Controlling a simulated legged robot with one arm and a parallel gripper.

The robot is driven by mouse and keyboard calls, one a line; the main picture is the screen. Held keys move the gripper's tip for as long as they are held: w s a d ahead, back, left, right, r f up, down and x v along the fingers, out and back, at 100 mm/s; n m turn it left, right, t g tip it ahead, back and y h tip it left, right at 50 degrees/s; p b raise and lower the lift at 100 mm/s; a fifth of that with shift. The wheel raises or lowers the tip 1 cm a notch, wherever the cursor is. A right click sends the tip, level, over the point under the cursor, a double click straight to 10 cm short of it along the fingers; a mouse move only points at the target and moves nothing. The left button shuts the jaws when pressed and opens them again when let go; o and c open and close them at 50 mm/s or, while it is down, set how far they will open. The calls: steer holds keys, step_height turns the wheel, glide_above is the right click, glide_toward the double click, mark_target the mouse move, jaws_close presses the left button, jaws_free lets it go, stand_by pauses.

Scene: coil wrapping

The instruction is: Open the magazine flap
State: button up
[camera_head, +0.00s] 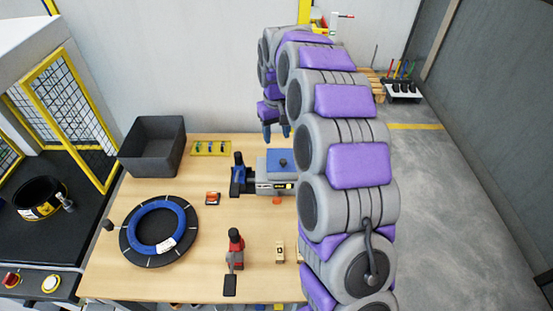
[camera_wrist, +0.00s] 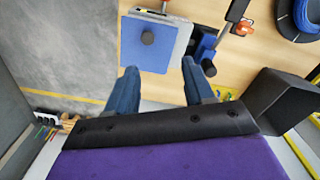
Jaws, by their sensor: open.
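The magazine flap (camera_head: 278,155) is a blue plate with a dark round knob (camera_head: 283,162), on top of a grey machine (camera_head: 268,183) at the right of the wooden table. The flap lies flat and looks shut. In the wrist view the blue flap (camera_wrist: 135,52) and its knob (camera_wrist: 148,38) show at the top, just beyond my fingers. My gripper (camera_head: 276,132) has blue fingers and is behind the machine in the head view, apart from the knob. The wrist view shows my gripper (camera_wrist: 159,67) open and empty. My arm hides the machine's right side in the head view.
A dark bin (camera_head: 153,147) and a yellow tray (camera_head: 211,148) stand at the table's back. A blue coil on a black ring (camera_head: 157,230) lies at the left. A red-and-black hand tool (camera_head: 235,248) stands in front. A yellow-framed mesh guard (camera_head: 70,115) is further left.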

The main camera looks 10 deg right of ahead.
mark_target(283, 160)
steer(key=d+f, duration=0.1)
steer(key=f, duration=0.1)
steer(key=d+f, duration=0.2)
steer(key=f, duration=0.1)
steer(key=d+f+b, duration=0.1)
steer(key=f, duration=0.2)
steer(key=shift+s+d+f, duration=0.1)
steer(key=shift+d+f, duration=0.05)
steer(key=shift+f, duration=0.05)
steer(key=a+f, duration=0.3)
steer(key=shift+a, duration=0.15)
steer(key=shift+d, duration=1.2)
steer(key=shift+c, duration=0.4)
steer(key=shift+d, duration=0.1)
steer(key=shift+c, duration=1.6)
steer(key=shift+a, duration=0.8)
steer(key=shift+c, duration=1.4)
steer(key=shift+d, duration=0.1)
jaws_close()
steer(key=shift+d, duration=0.2)
